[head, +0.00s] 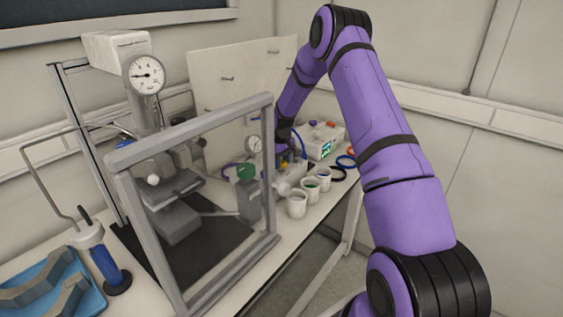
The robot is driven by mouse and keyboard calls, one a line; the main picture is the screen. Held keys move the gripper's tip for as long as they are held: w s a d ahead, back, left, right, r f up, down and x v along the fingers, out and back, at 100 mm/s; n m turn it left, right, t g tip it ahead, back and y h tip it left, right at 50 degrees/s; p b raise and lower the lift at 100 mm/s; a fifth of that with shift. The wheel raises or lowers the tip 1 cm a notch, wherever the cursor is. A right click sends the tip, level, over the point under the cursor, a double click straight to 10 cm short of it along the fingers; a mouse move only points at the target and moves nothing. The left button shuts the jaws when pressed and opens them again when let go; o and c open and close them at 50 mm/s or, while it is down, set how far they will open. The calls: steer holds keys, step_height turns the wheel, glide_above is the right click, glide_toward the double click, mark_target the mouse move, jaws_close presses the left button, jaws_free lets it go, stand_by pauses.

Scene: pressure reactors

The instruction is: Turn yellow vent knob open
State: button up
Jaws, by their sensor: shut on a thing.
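My gripper (285,150) is at the far end of my purple arm, low over the bench behind the framed shield. It is small and partly dark in this view. It points down and is shut on the yellow vent knob (284,162), of which only a small yellow patch shows at the fingertips. The knob's turn angle cannot be made out. A round pressure gauge (254,145) and a green knob (246,171) are just left of my gripper.
A grey framed clear shield (187,131) stands in front of the reactor with a large gauge (146,74). White cups (297,203) stand right of it near the bench edge. A control box (322,140) is behind them. A blue tray (75,296) lies at front left.

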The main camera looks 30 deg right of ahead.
mark_target(282, 161)
stand_by(0.4)
steer(key=o, duration=0.9)
step_height(282, 161, up, 11)
steer(key=shift+f, duration=0.1)
stand_by(0.4)
